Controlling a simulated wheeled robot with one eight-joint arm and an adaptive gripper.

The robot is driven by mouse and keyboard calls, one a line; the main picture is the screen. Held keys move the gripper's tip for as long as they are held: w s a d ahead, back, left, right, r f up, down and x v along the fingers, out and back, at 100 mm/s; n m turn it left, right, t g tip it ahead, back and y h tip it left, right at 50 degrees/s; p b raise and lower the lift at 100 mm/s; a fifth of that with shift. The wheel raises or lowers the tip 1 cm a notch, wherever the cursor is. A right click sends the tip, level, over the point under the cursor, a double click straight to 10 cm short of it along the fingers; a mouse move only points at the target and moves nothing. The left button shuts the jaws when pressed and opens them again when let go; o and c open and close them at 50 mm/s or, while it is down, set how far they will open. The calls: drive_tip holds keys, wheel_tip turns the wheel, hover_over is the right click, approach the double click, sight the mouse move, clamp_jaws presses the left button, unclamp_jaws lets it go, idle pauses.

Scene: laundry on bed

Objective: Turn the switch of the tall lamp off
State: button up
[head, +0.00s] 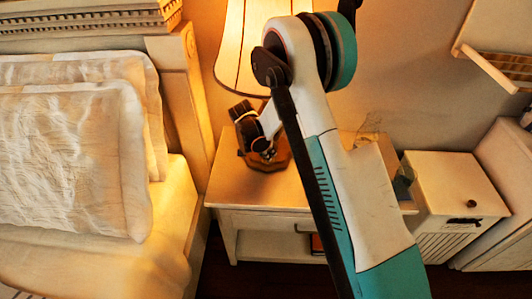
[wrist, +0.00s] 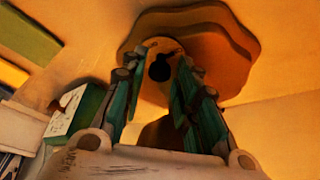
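The tall lamp has a glowing cream shade (head: 240,45), so it is lit. Its brown, tiered base (head: 277,161) stands on the nightstand, partly hidden by my gripper (head: 262,148). In the wrist view the lamp base (wrist: 235,50) fills the top middle. A dark round knob, which looks like the switch (wrist: 160,70), shows on a lighter disc of the base. My gripper (wrist: 160,62) is open, with its two teal and dark fingers on either side of the knob. I cannot tell whether they touch it.
The wooden nightstand (head: 240,187) has an open shelf. A bed with pillows (head: 70,155) is at the left. A white cabinet (head: 455,185) stands at the right, and a wall shelf (head: 490,65) hangs above. A green box (wrist: 88,112) lies left of my fingers.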

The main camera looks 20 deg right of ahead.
clamp_jaws()
